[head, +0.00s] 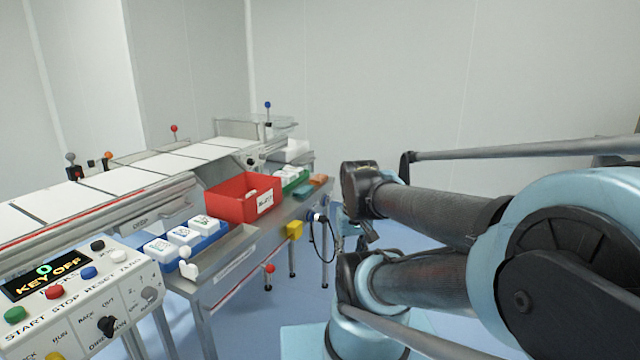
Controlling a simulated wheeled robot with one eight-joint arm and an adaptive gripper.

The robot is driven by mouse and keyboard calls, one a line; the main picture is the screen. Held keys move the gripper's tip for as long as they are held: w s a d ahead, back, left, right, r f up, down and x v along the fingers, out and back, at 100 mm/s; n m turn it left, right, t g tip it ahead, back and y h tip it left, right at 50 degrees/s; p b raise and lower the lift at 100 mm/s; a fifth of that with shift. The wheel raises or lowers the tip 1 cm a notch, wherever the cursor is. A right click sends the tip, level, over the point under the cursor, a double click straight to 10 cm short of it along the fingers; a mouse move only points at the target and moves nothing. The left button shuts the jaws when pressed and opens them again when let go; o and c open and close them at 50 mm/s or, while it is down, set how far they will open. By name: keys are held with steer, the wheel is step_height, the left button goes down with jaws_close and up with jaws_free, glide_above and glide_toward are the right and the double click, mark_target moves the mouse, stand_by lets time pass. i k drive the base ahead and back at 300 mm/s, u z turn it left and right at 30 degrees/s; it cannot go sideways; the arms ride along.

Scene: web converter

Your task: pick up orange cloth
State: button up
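A small flat orange piece (318,179), which looks like the orange cloth, lies at the far right end of the metal bench, beside a flat teal piece (304,188). It is small in the head view and I cannot make out folds. My arm fills the right side of the view. What appears to be my gripper (352,238) shows only in part below and right of the bench end, mostly hidden by my arm links. I cannot see its fingertips clearly. It is apart from the orange piece.
A red bin (232,204) stands on the bench (232,262), with a green tray (291,184) behind it and a blue tray (207,238) of white blocks in front. A control panel (84,302) is at front left. A yellow box (294,230) and cable (329,246) hang at the bench edge.

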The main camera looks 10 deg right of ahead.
mark_target(319, 179)
steer(key=z, duration=0.05)
steer(key=i, duration=1)
steer(key=u, duration=0.05)
